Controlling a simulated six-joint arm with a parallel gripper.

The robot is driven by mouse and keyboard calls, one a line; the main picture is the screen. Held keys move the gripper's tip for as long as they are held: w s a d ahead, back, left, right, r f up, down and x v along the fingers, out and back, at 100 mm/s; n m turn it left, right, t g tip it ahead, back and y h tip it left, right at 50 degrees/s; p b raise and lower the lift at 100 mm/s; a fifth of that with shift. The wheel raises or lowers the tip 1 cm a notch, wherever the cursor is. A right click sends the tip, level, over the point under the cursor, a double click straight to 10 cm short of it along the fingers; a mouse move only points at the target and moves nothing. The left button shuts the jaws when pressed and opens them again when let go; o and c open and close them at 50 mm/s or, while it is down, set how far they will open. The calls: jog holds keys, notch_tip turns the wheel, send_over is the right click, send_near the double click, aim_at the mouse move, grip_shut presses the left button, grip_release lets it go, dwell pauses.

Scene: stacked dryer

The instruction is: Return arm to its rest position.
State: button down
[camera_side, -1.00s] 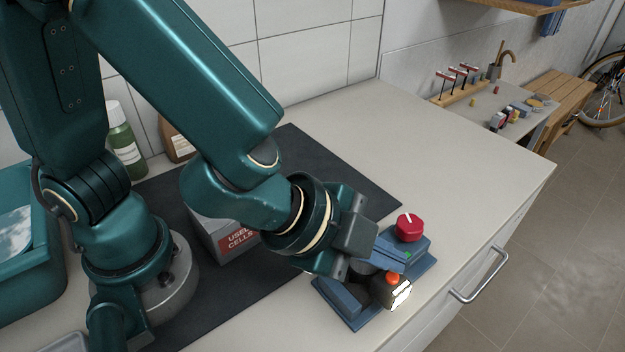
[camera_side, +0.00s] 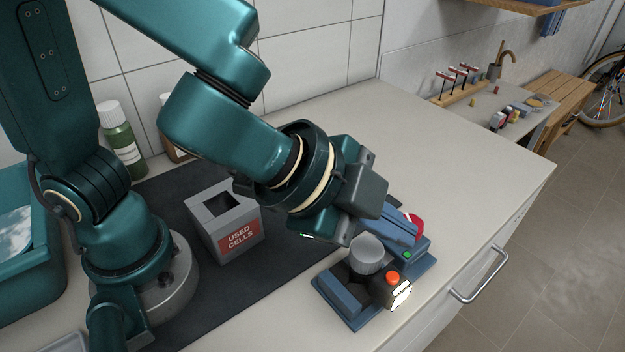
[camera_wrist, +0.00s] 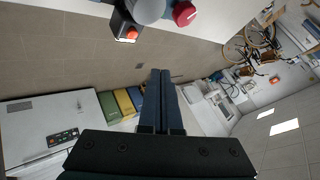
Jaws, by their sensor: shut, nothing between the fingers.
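My gripper (camera_side: 388,224) is above the right part of the counter, in front of and over the blue device. In the wrist view its two dark fingers (camera_wrist: 161,100) lie together, shut with nothing between them. The blue device (camera_side: 345,303) sits near the counter's front edge. It carries a grey round cap (camera_side: 367,254), an orange button (camera_side: 393,278) over a lit panel and a red knob (camera_side: 417,226), partly hidden behind my gripper. The wrist view shows the red knob (camera_wrist: 184,13), grey cap (camera_wrist: 149,10) and orange button (camera_wrist: 131,34) at the top.
A grey box labelled USED CELLS (camera_side: 228,222) stands on the dark mat (camera_side: 290,262) beside my base. Bottles (camera_side: 121,143) stand by the wall and a teal bin (camera_side: 30,265) is at the left. The counter (camera_side: 470,165) is clear at the right rear.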

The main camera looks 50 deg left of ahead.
jog(key=shift+r, duration=0.9)
jog(key=w+a+r+n+t+y, duration=0.1)
jog(key=a+r+n+y, duration=0.15)
jog(key=a, duration=0.35)
jog(key=w+a+r+n+y, duration=0.1)
jog(key=w+a+r+n, duration=0.1)
jog(key=a+n, duration=0.35)
jog(key=s+a+f+n+g, duration=0.3)
jog(key=s+a+n, duration=0.3)
jog(key=s+a, duration=0.2)
jog(key=shift+s+f+y, duration=0.35)
jog(key=shift+s+f, duration=0.35)
jog(key=shift+s, duration=0.55)
